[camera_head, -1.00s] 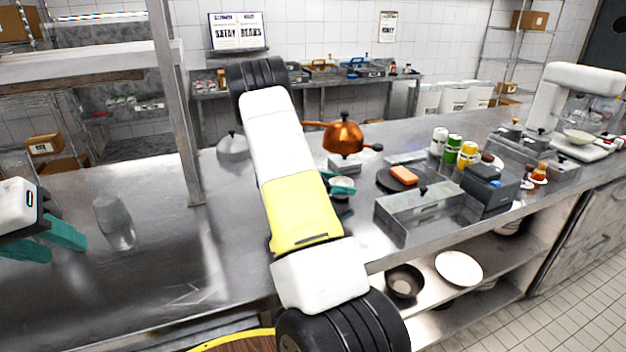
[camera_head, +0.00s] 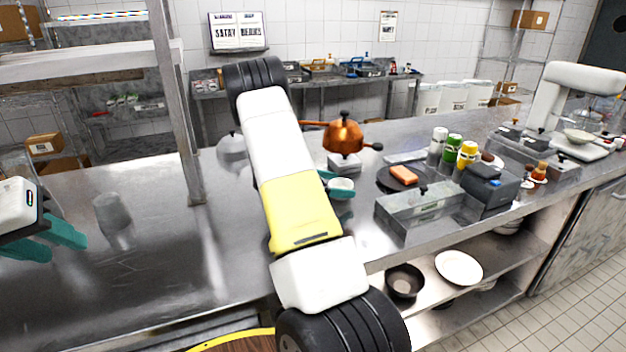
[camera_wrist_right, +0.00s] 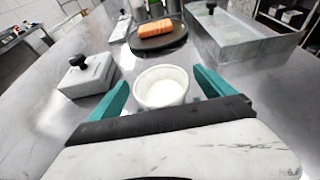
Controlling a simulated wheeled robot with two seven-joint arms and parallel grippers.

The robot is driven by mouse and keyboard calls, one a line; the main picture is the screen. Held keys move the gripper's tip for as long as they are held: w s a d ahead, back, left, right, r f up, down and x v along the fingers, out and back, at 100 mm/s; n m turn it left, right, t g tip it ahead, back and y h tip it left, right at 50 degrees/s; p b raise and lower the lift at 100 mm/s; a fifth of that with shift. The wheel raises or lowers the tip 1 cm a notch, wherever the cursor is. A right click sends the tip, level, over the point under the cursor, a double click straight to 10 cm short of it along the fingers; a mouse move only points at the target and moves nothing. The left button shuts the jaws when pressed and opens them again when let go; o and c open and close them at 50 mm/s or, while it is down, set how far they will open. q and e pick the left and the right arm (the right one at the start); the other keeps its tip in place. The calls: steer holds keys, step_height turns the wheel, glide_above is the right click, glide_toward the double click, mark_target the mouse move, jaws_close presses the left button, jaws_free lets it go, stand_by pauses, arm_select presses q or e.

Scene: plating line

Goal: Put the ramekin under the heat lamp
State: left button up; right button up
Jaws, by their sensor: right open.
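The ramekin (camera_head: 343,184) is a small white cup standing upright on the steel counter, just right of my right forearm. In the right wrist view the ramekin (camera_wrist_right: 162,88) sits between the spread teal fingers of my right gripper (camera_wrist_right: 160,80), with a gap to each side. My right gripper (camera_head: 337,183) is open and mostly hidden behind my arm in the head view. My left gripper (camera_head: 52,238) hangs at the left edge, its teal fingers apart and empty. I cannot pick out the heat lamp for sure; an overhead steel shelf (camera_head: 90,62) spans the left.
A lidded white container (camera_wrist_right: 88,74) stands left of the ramekin. Beyond it is a dark plate (camera_head: 390,183) with an orange block. A clear glass (camera_head: 113,215) is near my left gripper.

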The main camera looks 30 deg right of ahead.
steer(key=v, duration=1)
steer(key=shift+w, duration=0.1)
steer(key=shift+a+r, duration=0.2)
steer(key=shift+a, duration=0.25)
